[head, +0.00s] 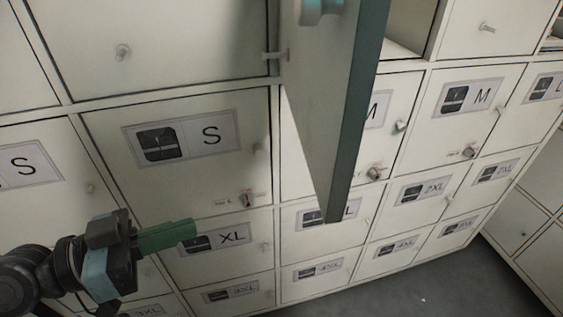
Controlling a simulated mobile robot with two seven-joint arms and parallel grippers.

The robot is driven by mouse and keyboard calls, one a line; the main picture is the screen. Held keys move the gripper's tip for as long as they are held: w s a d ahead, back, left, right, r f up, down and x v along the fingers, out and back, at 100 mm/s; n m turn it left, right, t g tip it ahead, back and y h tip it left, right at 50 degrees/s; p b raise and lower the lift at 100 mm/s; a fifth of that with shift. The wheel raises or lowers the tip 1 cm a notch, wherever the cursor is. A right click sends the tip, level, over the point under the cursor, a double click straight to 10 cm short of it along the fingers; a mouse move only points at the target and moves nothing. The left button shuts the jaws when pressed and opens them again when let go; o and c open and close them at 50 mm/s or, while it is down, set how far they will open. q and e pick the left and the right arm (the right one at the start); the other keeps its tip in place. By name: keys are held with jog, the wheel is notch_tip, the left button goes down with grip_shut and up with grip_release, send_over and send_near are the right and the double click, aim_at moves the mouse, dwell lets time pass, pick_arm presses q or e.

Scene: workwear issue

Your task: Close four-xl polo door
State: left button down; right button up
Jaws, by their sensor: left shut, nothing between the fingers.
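One locker door (333,110) stands open in the upper row, swung out towards me and seen almost edge-on, with a teal edge. Its label is not visible, so I cannot tell its size mark. Part of an open compartment (408,24) shows to its right. My left gripper (190,231) is at the lower left, its green fingers shut and empty, in front of the doors near the XL label. It is apart from the open door, to its lower left. My right gripper is not in view.
Small knobs and locks (375,172) stick out. More lockers stand at the right, beyond grey floor (440,285). The open door juts into the space ahead.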

pick_arm(q)
jog(key=s+d+r+m+g+h+p, duration=0.1)
jog(key=s+r+m+g, duration=0.2)
jog(key=r, duration=0.4)
jog(key=s+r+m+g+h+p, duration=0.1)
jog(key=s+r+m+g, duration=0.1)
jog(key=s+r, duration=0.35)
jog(key=p, duration=0.6)
send_near(323, 182)
jog(key=shift+m, duration=0.3)
jog(key=d, duration=0.5)
jog(key=shift+w+d+r, duration=0.15)
jog(key=shift+w+r, duration=0.1)
jog(key=shift+w, duration=0.1)
jog(key=shift+w+d+f, duration=0.15)
jog(key=shift+d+f, duration=0.05)
jog(key=shift+d, duration=0.4)
jog(key=shift+d+f, duration=0.15)
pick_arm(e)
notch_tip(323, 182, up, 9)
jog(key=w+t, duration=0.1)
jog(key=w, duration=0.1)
pick_arm(q)
jog(key=shift+w, duration=0.1)
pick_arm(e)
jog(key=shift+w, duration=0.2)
